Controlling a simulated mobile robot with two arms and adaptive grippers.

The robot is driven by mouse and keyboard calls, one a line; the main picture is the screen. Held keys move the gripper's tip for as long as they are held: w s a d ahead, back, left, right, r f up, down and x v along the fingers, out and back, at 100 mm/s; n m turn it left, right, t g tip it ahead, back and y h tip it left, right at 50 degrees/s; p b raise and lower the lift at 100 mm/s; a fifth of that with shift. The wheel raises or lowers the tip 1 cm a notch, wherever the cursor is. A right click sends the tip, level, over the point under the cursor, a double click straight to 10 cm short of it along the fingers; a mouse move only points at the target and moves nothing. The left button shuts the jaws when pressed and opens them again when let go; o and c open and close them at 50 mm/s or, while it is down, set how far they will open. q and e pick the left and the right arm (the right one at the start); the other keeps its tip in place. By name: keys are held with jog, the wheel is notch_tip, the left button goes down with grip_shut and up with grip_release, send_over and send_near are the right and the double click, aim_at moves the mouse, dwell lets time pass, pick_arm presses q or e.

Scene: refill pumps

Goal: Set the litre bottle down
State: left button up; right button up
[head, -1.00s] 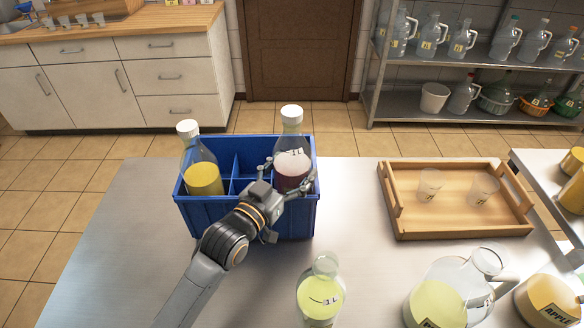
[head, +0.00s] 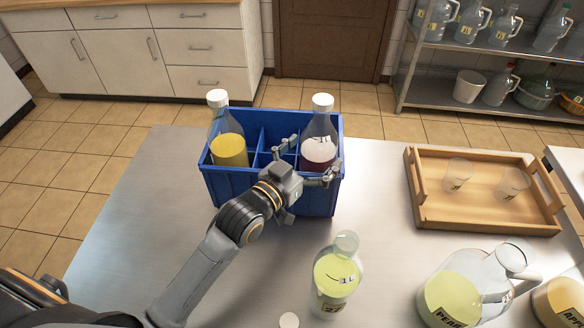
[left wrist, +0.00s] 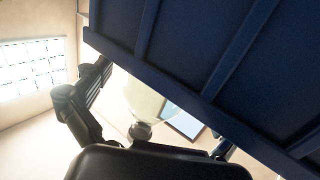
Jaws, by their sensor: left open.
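A capped bottle of dark pinkish drink (head: 319,150) with a litre mark stands upright in the right compartment of the blue divided crate (head: 322,203). My left gripper (head: 312,162) is open at this bottle, one finger on each side of its body. Whether a finger touches it is unclear. In the left wrist view, the crate (left wrist: 200,60) fills the upper right, and a pale bottle (left wrist: 142,100) shows between the fingers. A capped yellow bottle (head: 229,150) stands in the crate's left compartment. My right gripper is not in view.
An open bottle of yellow-green drink (head: 338,278) stands in front of the crate, near a loose white cap (head: 289,320). A large jug (head: 455,295) stands front right. A wooden tray (head: 487,222) with two cups lies right. The steel table (head: 150,200) is clear left of the crate.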

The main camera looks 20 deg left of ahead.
pick_arm(q)
jog(key=b+v, duration=0.1)
jog(key=v, duration=0.9)
jog(key=shift+s+a+r, duration=0.15)
jog(key=shift+s+r, duration=0.1)
